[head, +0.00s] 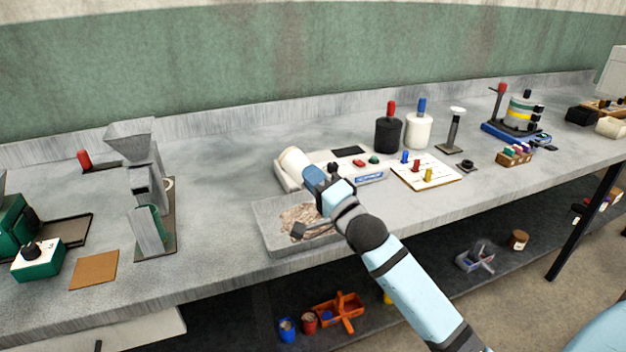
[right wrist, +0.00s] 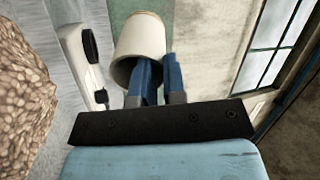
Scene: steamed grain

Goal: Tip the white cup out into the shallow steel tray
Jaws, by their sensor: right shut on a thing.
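The white cup (head: 295,160) is held in my right gripper (head: 314,178), above the back edge of the tray. In the right wrist view the white cup (right wrist: 140,50) is tilted, with its mouth toward the blue fingers (right wrist: 158,80), which are shut on its rim. The shallow steel tray (head: 272,234) sits at the bench's front edge. Brown flaky grain (head: 300,218) lies in it, and grain (right wrist: 22,105) fills the left of the right wrist view. Whether anything is left inside the cup cannot be seen. My left gripper is not in view.
A white device (head: 370,177) with buttons stands just behind the tray. A board with coloured pegs (head: 427,172) and two lidded jars, black (head: 388,136) and white (head: 418,131), are to the right. A grey hopper mill (head: 146,185) stands left, with bare bench between.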

